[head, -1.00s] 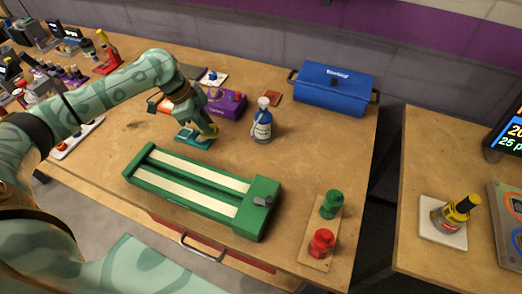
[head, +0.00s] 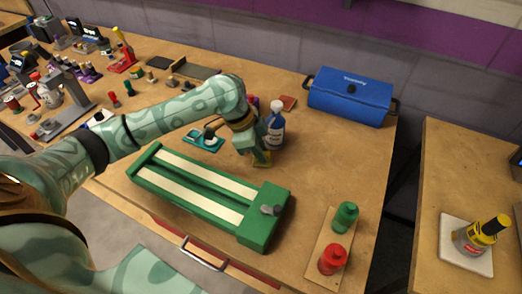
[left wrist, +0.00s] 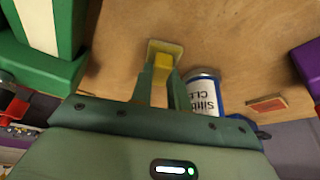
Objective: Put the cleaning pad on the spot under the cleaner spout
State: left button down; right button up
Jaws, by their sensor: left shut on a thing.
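My left gripper (head: 258,150) is shut on the cleaning pad (head: 263,160), a small yellow block with a flat tan base. The left wrist view shows the pad (left wrist: 164,48) at the fingertips, just over or on the bare wood; I cannot tell if it touches. My right gripper is not in view.
A green slot track (head: 205,190) lies in front of the gripper. A teal tray (head: 203,141) is to its left. A blue box (head: 350,97) and a small reddish square (head: 289,102) are behind. Wood right of the bottle is clear.

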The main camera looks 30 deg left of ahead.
pick_arm(q)
jog(key=c, duration=1.3)
grip_release()
jog(key=shift+c, duration=0.2)
jog(key=p+v, duration=0.5)
jog(key=v, duration=0.7)
jog(key=shift+d+r, duration=0.1)
